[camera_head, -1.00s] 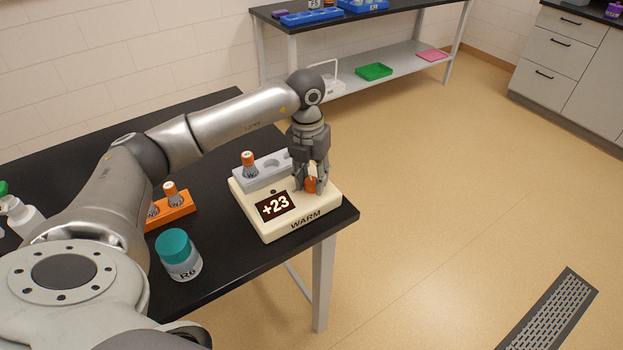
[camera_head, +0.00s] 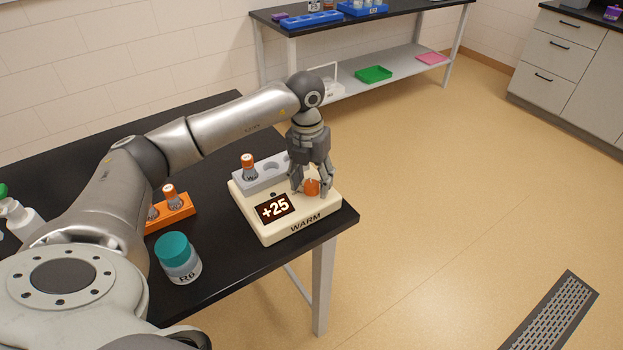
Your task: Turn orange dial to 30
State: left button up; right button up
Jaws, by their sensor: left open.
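The cream warmer (camera_head: 275,235), marked WARM, sits at the right end of the black table. Its dark display (camera_head: 276,207) reads +25. The orange dial (camera_head: 312,187) is on its top, right of the display. My left gripper (camera_head: 311,190) points down over the dial with its fingers open, one on each side of it. I cannot tell whether a finger touches the dial. My right gripper is not in view.
A grey block (camera_head: 264,174) on the warmer's back holds an orange-capped vial (camera_head: 249,166). An orange rack (camera_head: 176,211) with vials and a teal-capped jar (camera_head: 178,258) stand left of the warmer. The table edge lies close to the warmer's right.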

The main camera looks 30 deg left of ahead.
aim_at(309, 182)
pick_arm(q)
jog(key=shift+r, duration=0.1)
notch_tip(309, 182, up, 12)
jog(key=shift+a, duration=0.35)
jog(key=shift+s, duration=0.1)
dwell(0.4)
